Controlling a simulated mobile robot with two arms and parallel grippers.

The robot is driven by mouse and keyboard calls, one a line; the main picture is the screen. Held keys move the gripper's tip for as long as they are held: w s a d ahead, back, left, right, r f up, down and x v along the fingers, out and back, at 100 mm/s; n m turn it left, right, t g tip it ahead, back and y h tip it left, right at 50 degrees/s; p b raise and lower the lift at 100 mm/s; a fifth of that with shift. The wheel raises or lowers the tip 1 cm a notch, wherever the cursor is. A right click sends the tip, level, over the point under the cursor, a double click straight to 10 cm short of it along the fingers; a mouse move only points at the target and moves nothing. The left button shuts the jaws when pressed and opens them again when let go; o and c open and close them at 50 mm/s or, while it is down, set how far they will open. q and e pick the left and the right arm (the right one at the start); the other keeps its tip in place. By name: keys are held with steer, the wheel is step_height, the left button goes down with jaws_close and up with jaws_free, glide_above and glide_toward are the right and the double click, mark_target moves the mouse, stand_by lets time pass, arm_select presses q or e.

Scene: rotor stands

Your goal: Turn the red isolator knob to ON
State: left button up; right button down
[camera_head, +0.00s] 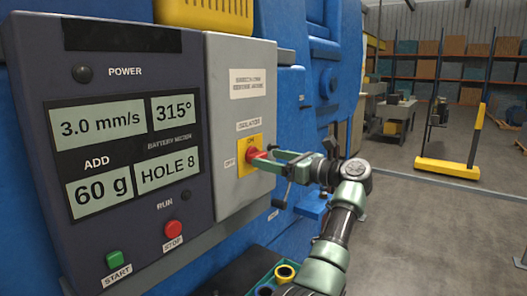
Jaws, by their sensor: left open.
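The red isolator knob (255,153) sits on a yellow plate (242,170) on the grey box's front, under the ISOLATOR label. ON is marked at the plate's top and OFF at its left. The knob is partly hidden by my left gripper (262,160), so its exact pointing direction is hard to tell. The left gripper reaches in from the right with its green fingers open. Its fingertips are at the knob, with one finger above the other in the picture; whether they touch it is unclear. My right gripper is not in view.
Left of the isolator, a dark panel (125,220) shows lit readouts, a green START button (114,259) and a red STOP button (173,229). Open floor extends right, towards a yellow stand (447,168) and shelves.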

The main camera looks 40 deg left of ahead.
mark_target(262, 157)
arm_select(q)
steer(key=a, duration=0.2)
steer(key=a+p, duration=0.1)
steer(key=shift+s, duration=0.25)
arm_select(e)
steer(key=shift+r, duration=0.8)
arm_select(q)
steer(key=shift+w+d, duration=0.1)
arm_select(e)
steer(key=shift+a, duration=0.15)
arm_select(q)
steer(key=c, duration=1.4)
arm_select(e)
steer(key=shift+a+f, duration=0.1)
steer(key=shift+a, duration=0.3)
